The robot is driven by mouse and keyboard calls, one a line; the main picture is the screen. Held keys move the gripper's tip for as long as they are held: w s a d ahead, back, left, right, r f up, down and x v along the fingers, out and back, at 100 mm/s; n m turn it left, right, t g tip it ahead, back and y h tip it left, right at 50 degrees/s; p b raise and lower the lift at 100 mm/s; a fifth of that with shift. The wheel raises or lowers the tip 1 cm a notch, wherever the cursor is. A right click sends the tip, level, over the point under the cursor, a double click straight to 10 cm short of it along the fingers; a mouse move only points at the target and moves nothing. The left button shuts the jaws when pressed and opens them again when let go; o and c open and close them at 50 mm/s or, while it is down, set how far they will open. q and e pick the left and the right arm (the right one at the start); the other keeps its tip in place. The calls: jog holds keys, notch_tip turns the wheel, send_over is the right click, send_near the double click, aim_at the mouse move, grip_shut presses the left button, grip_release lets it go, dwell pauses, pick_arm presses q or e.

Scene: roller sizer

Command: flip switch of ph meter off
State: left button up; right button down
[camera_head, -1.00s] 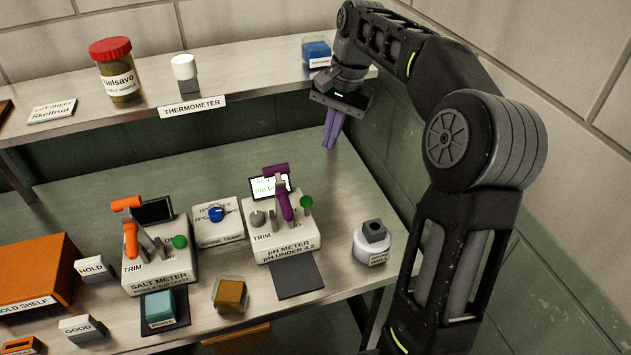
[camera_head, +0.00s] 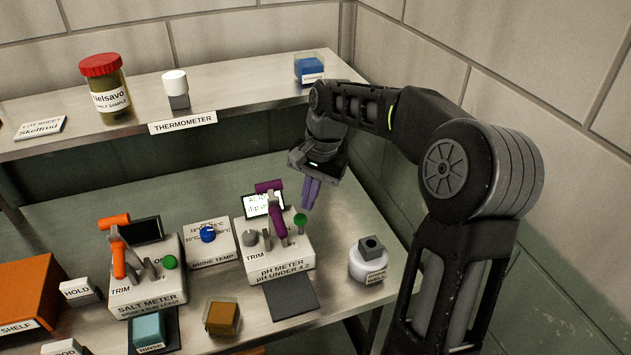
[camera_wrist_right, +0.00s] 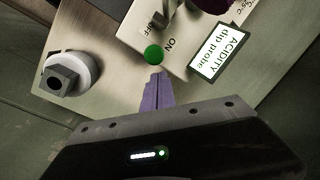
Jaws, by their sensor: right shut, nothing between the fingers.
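The pH meter (camera_head: 279,262) is a pale box on the bench with a lit screen (camera_head: 262,205), a purple probe (camera_head: 276,212) and a grey trim knob. Its switch is a lever with a green ball tip (camera_head: 300,219), standing at the ON side; in the right wrist view the green ball (camera_wrist_right: 153,55) is beside the ON label, with OFF farther away. My right gripper (camera_head: 309,193) is shut and empty, its purple fingers just behind and above the ball. In the wrist view the fingertips (camera_wrist_right: 153,78) are close to the ball; contact cannot be told. My left gripper is not in view.
The salt meter (camera_head: 148,290) with an orange probe stands to the left, the brine temp box (camera_head: 211,250) between. A white round holder (camera_head: 369,262) stands right of the pH meter. The shelf (camera_head: 240,106) runs behind. A dark mat (camera_head: 291,298) lies in front.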

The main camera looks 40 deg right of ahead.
jog(key=shift+s+a+f, duration=0.1)
jog(key=shift+a, duration=0.25)
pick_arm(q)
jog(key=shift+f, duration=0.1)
